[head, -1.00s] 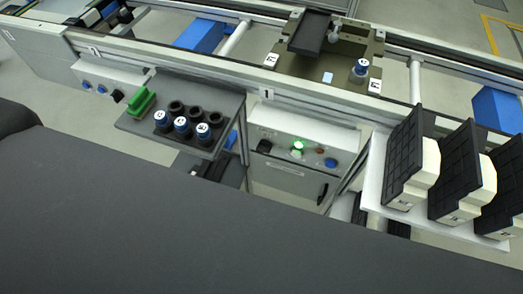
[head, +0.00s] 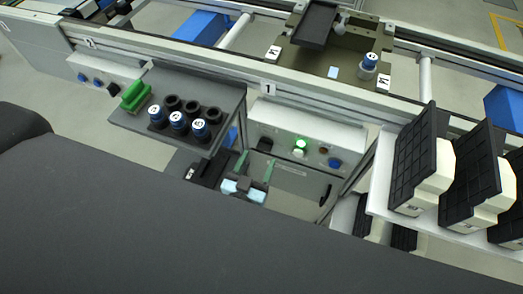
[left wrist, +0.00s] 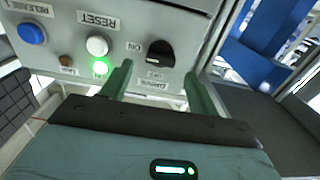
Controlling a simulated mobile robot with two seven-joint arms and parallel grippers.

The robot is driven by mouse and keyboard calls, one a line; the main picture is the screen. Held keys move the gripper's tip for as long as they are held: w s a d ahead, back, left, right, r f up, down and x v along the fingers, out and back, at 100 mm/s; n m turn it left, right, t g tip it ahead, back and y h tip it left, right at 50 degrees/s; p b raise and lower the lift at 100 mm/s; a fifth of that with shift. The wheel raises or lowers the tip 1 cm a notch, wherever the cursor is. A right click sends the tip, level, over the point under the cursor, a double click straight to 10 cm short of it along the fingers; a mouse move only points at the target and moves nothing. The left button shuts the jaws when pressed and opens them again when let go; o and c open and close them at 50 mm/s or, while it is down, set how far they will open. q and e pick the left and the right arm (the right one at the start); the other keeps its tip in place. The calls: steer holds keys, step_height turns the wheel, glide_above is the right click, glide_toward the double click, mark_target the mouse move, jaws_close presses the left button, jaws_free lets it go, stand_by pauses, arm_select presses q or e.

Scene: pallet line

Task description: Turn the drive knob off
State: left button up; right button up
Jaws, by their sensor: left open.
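The black drive knob (left wrist: 160,54) is on a light grey control panel (left wrist: 60,12). In the left wrist view it shows upside down, with an ON label to its left. Which way the knob points is too small to tell. In the head view the knob (head: 265,144) is at the panel's left end. My left gripper (head: 257,157) is open, its two green fingers pointing at the panel just in front of the knob. In the left wrist view the gripper (left wrist: 158,72) has its fingers to either side below the knob, with nothing between them. My right gripper is not in view.
The panel also has a lit green lamp (left wrist: 101,67), a white RESET button (left wrist: 97,45) and a blue button (left wrist: 32,33). A dark shelf (head: 222,107) with dark cups and a green block is left of the panel. A white rack (head: 378,190) with black-and-white parts is right.

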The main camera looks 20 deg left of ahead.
mark_target(263, 150)
arm_select(q)
steer(key=shift+w+d, duration=0.1)
steer(key=shift+w, duration=1.85)
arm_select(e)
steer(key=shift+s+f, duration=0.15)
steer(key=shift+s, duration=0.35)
arm_select(q)
steer(key=shift+c, duration=0.3)
steer(key=c, duration=0.9)
steer(key=shift+c, duration=0.2)
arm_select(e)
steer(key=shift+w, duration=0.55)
